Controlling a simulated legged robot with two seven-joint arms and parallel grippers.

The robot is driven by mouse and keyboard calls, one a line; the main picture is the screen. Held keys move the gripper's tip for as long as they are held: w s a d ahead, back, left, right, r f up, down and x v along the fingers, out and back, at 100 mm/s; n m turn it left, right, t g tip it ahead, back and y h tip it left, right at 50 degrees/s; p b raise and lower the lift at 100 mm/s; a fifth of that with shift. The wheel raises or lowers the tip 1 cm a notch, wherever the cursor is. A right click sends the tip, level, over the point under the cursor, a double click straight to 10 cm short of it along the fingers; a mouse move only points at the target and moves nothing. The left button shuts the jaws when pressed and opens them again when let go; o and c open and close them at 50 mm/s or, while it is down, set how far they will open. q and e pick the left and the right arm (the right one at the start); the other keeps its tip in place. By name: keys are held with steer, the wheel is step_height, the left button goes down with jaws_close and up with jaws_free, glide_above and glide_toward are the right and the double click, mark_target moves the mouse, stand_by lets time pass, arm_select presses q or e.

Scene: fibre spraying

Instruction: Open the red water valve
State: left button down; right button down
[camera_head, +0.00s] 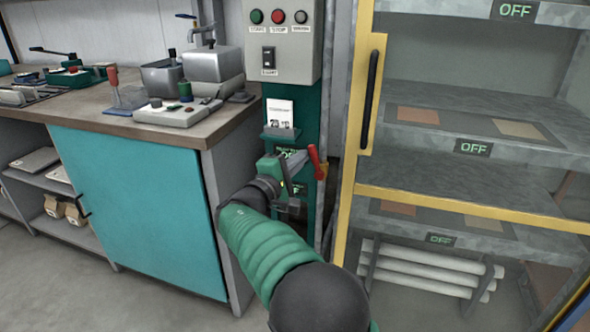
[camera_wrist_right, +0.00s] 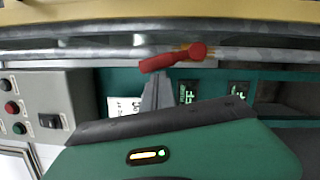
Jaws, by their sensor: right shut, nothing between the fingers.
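The red water valve handle (camera_head: 317,162) is at the lower part of the teal panel, between the workbench and the yellow-framed cabinet. In the right wrist view the red handle (camera_wrist_right: 172,58) lies nearly level, tilted up slightly to the right, in front of a grey pipe. My right gripper (camera_head: 298,161) reaches up to the handle from its left. In the wrist view its grey fingers (camera_wrist_right: 157,88) are shut with nothing between them, and their tips end just at the handle's left part. I cannot tell whether they touch it. My left gripper is not in view.
A grey control box (camera_head: 282,40) with buttons and a switch hangs above the valve. A workbench (camera_head: 150,128) with a teal door stands left. The cabinet (camera_head: 372,110) with its yellow frame is close on the right. Grey floor (camera_head: 100,300) is clear at lower left.

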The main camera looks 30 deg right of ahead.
steer(key=shift+s+d+r+m+g+y+b, duration=0.15)
steer(key=shift+s+d+r+m+b, duration=0.15)
steer(key=shift+m+b, duration=0.4)
steer(key=shift+s+d+r+m+g+y+b, duration=0.15)
steer(key=shift+s+d+r+m+b, duration=0.15)
steer(key=shift+m, duration=0.6)
